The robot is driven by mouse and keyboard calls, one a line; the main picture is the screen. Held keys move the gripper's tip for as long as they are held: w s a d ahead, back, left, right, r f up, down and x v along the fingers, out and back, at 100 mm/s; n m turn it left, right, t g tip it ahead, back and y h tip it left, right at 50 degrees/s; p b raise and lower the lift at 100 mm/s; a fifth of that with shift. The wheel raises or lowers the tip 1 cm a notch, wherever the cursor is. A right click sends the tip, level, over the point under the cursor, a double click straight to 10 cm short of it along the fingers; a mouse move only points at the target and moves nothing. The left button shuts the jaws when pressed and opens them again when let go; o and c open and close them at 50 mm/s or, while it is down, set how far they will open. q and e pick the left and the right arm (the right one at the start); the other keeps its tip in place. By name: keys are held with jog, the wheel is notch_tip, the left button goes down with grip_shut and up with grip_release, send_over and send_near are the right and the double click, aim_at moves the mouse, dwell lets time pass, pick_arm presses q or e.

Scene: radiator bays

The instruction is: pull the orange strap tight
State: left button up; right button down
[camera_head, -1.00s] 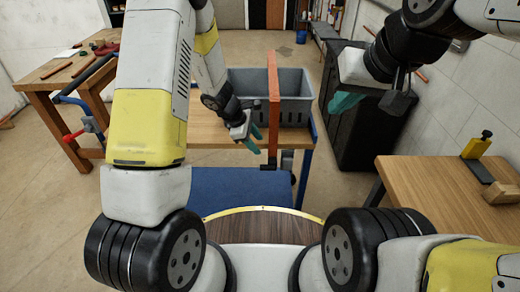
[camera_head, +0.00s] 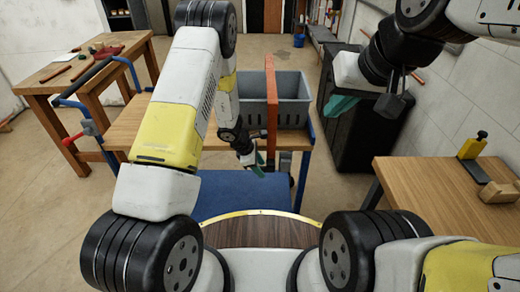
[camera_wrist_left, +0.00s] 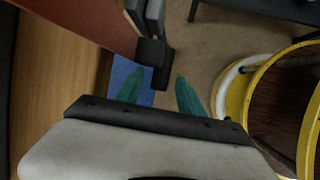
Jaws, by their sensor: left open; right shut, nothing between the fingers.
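The orange strap (camera_head: 271,105) runs over the grey crate (camera_head: 295,98) and down past the front edge of the wooden bench. In the left wrist view the strap (camera_wrist_left: 95,22) is at the upper left, with a black end piece (camera_wrist_left: 153,52) and a grey strip (camera_wrist_left: 153,18) beside it. My left gripper (camera_head: 258,167) is low at the strap's lower part. Its teal fingers (camera_wrist_left: 158,90) are open, and the black piece shows between and beyond them; I cannot tell whether they touch it. My right gripper (camera_head: 341,104) is shut and empty, raised to the right of the crate.
The bench (camera_head: 220,155) carries the crate. A blue surface (camera_head: 235,192) lies low in front of it. A black cabinet (camera_head: 352,130) stands right of the bench. A second table (camera_head: 425,180) at right holds a yellow-topped tool (camera_head: 472,146). A workbench (camera_head: 90,75) stands at left.

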pick_arm(q)
grip_shut()
dwell(1.4)
